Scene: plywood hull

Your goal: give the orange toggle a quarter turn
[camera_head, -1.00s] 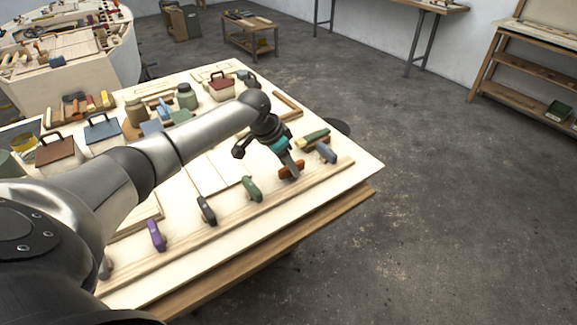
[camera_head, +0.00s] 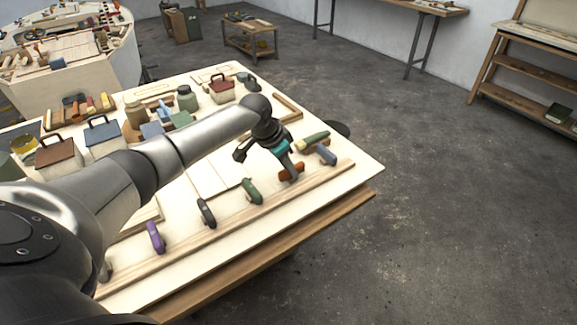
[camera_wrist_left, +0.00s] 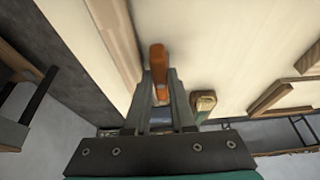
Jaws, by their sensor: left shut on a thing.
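The orange toggle (camera_head: 289,173) sits on the pale wooden strip near the table's right front edge, between a green toggle (camera_head: 252,191) and a blue-grey toggle (camera_head: 326,154). My left gripper (camera_head: 292,169) comes down on it from above and is shut on it. In the left wrist view the orange toggle (camera_wrist_left: 158,60) stands between the two grey fingers (camera_wrist_left: 160,88), its top end showing beyond them. Its lower part is hidden by the fingers. My right gripper is not in view.
A black toggle (camera_head: 206,212) and a purple toggle (camera_head: 156,236) stand further left on the strip. A green-and-tan piece (camera_head: 313,142) lies close behind the orange toggle. Lidded boxes, including a red-topped one (camera_head: 222,91), and jars fill the table's back.

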